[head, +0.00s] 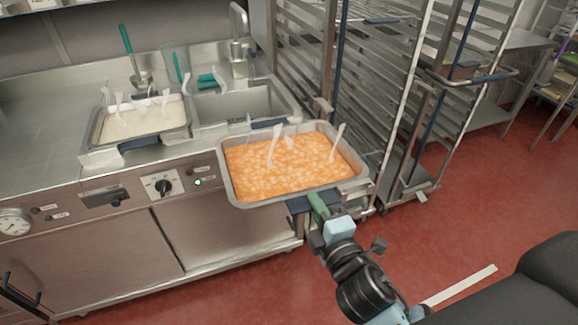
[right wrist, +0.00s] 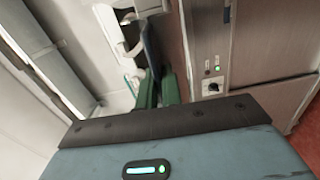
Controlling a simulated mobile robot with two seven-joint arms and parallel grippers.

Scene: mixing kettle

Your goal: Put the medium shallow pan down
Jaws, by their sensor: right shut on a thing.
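The shallow metal pan (head: 230,184), full of orange chunky food with several pale utensil-like pieces standing in it, is in the middle of the head view. It looks roughly level, in front of the right end of the counter. My right gripper (head: 318,207) is shut on the blue-handled near rim of the pan. Its green fingers (right wrist: 157,92) show in the right wrist view, closed around a dark blue piece. What lies under the pan is hidden, so I cannot tell whether it touches a support. My left gripper is not in view.
A second pan (head: 146,142) with white contents sits on the counter at left. A sink (head: 248,103) with a tap is behind the held pan. A tall tray rack (head: 390,75) stands close on the right. Bare counter (head: 45,125) shows at far left.

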